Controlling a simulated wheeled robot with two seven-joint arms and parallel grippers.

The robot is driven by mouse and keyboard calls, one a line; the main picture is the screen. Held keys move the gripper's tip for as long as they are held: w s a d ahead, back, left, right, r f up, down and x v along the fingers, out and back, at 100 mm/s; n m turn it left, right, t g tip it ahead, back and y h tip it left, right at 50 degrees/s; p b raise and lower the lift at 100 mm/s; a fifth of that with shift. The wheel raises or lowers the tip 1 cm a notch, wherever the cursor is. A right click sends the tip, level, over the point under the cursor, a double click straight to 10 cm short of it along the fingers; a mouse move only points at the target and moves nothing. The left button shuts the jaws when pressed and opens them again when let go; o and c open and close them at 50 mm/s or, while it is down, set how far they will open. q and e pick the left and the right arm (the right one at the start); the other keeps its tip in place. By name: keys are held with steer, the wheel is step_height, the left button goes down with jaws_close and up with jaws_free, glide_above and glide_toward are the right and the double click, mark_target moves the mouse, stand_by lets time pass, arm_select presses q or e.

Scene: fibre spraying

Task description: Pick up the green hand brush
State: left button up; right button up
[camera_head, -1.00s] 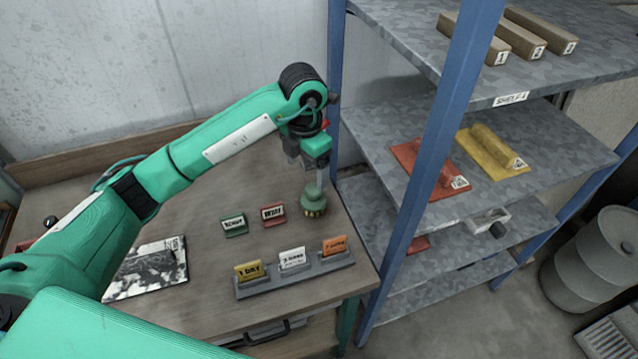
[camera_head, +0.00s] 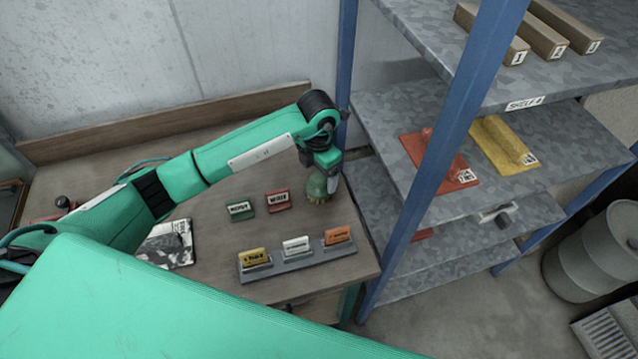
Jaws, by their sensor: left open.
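The green hand brush (camera_head: 317,190) stands upright on the wooden workbench (camera_head: 215,245), bristles down, near the bench's right side by the shelf. My left gripper (camera_head: 328,178) is directly above and around the upper part of the brush, pointing down. It is open. The fingers partly hide the brush's handle, and I cannot tell whether they touch it. My right gripper is out of view.
Green and red label blocks (camera_head: 240,208) (camera_head: 277,201) lie left of the brush. A grey holder (camera_head: 283,266) with yellow, white and orange cards stands in front. A blue shelf post (camera_head: 345,75) and metal shelf (camera_head: 385,137) rise close on the right.

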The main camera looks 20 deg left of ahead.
arm_select(q)
step_height(320, 180, down, 3)
steer(key=shift+f+p, duration=0.1)
steer(key=shift+p, duration=0.65)
steer(key=shift+f, duration=0.35)
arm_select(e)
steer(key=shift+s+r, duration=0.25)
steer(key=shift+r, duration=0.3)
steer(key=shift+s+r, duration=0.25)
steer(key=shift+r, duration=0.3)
arm_select(q)
steer(key=shift+c, duration=0.4)
steer(key=c, duration=1)
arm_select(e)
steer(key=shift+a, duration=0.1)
arm_select(q)
steer(key=shift+r, duration=0.2)
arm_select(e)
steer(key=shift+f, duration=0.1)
